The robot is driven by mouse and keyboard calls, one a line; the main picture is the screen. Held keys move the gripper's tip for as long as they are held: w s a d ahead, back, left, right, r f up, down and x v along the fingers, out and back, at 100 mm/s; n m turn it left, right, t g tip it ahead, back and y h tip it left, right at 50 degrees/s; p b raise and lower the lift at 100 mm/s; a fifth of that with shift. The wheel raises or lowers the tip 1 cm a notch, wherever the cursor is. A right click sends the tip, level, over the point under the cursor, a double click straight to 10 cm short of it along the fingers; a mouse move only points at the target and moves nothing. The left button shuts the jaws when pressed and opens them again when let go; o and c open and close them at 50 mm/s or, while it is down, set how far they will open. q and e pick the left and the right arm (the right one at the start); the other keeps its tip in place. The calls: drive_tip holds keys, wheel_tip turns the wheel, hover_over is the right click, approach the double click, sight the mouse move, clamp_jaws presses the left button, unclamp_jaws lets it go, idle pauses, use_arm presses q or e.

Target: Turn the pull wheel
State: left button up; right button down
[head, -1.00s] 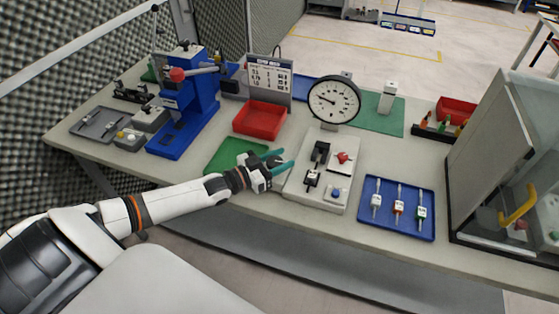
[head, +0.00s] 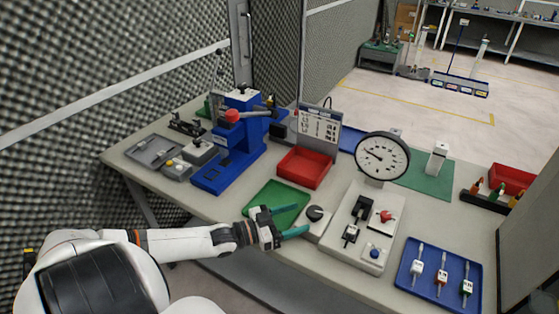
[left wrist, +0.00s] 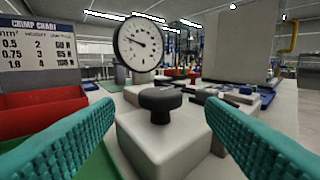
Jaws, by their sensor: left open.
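The pull wheel looks to be the black round knob (head: 316,213) on top of a small light-grey box (head: 319,228), beside the larger grey control panel. My left gripper (head: 302,218) is open and empty, its teal fingers pointing at the box from the left. In the left wrist view the black knob (left wrist: 160,103) stands upright on the box, centred between the two spread fingers and ahead of them. I see no contact with it. The dial gauge (head: 382,156) stands behind the control panel. My right gripper is not in view.
A green tray (head: 262,203) lies beside my left gripper, with a red bin (head: 305,168) and blue press (head: 240,140) behind. The control panel (head: 341,243) with switches is right of the knob. A blue tray (head: 407,283) of tools lies further right.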

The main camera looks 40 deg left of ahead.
use_arm(q)
drive_tip(key=shift+v, duration=2.05)
